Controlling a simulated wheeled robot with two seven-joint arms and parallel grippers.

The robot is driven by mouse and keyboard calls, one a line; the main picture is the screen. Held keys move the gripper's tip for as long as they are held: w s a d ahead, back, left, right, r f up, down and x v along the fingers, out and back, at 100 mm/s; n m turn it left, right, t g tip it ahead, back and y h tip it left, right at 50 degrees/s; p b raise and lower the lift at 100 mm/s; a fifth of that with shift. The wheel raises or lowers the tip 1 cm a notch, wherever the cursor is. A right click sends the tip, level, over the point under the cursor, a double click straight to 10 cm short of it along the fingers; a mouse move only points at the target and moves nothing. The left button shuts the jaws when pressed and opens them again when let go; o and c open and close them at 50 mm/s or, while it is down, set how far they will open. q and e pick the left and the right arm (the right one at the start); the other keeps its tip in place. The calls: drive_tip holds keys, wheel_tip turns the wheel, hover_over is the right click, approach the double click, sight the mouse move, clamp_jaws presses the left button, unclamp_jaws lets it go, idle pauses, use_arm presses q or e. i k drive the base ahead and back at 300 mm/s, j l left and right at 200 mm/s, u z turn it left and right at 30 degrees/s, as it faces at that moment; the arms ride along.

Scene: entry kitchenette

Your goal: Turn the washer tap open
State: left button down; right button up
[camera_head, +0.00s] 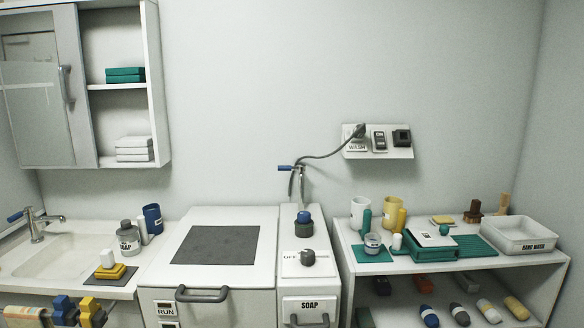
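The washer tap (299,182) stands upright against the wall behind the narrow knob panel. Its blue lever handle (285,168) points left, roughly level. A grey hose (330,153) runs from the tap up to a wall plate (376,149) with a WASH label. The white washer (270,220) has a dark grey panel (216,245) on its top and a grey front handle (188,295). Neither of my grippers shows in the head view.
A soap drawer (310,305) is beneath. A sink with another blue-handled tap (36,223) is left. A crowded shelf (355,262) is right.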

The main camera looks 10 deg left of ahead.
sight(299, 168)
drive_tip(key=i+j+z, duration=0.3)
drive_tip(key=i+j, duration=0.15)
drive_tip(key=i+j+z, duration=0.3)
drive_tip(key=i+j, duration=0.25)
